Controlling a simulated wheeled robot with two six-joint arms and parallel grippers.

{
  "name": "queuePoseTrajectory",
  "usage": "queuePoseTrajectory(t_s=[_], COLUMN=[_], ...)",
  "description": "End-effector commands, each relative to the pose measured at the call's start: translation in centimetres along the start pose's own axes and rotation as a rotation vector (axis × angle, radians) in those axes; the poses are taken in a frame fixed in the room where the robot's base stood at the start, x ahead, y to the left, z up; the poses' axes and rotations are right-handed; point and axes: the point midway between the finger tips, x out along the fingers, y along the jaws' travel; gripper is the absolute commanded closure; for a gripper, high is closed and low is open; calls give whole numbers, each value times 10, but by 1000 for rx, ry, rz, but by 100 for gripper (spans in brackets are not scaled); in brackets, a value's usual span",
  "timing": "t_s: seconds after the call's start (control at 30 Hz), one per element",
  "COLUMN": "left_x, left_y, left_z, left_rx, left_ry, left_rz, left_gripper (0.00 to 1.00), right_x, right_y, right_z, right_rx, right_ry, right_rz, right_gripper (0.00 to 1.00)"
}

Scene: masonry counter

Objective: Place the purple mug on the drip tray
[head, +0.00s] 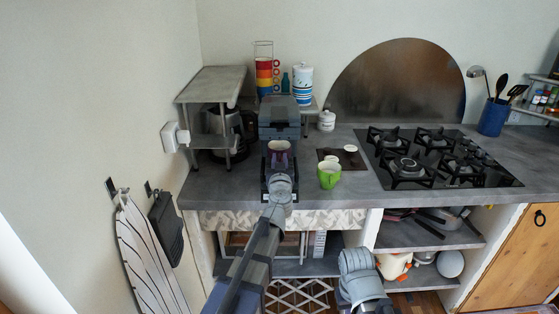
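The purple mug (279,152) is at the front of the dark coffee machine (279,116), under its upper body. My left arm reaches up from the bottom. Its gripper (280,172) is right at the near side of the mug, but my wrist hides the fingers, so I cannot tell if they are shut on it. The drip tray is at the machine's base (265,178), mostly hidden by the mug and my wrist. I cannot tell whether the mug touches the tray. My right arm shows low in the picture, below the counter edge; its fingers do not show.
A green mug (328,176) stands right of the machine, near a dark mat (342,158) with small white items. A gas hob (435,160) fills the counter's right. A small grey shelf (211,88) stands left. Stacked coloured cups (264,77) and a striped canister (303,84) are behind.

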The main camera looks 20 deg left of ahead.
Motion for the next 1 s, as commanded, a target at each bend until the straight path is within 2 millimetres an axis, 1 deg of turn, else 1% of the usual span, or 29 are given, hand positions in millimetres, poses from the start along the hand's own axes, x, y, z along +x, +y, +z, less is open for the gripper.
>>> queuePoseTrajectory(t_s=[0.03,0.1,0.13,0.53,0.67,0.77,1.0], left_x=[0,0,0,-2,-17,-33,-84], left_y=[0,0,0,0,-1,-1,-2], left_z=[0,0,0,-4,-3,-3,-3], left_rx=[0,0,0,0,0,0,0], left_ry=[0,0,0,0,0,0,0], left_rz=[0,0,0,0,0,0,1], left_gripper=[65,57,56,56,56,56,56], right_x=[0,0,0,-4,-3,-3,-3], right_y=[0,0,0,0,0,0,0], right_z=[0,0,0,0,0,0,0], right_rx=[0,0,0,0,0,0,0], right_ry=[0,0,0,0,0,0,0], right_rz=[0,0,0,0,0,0,0], right_gripper=[100,100,100,100,100,100,100])
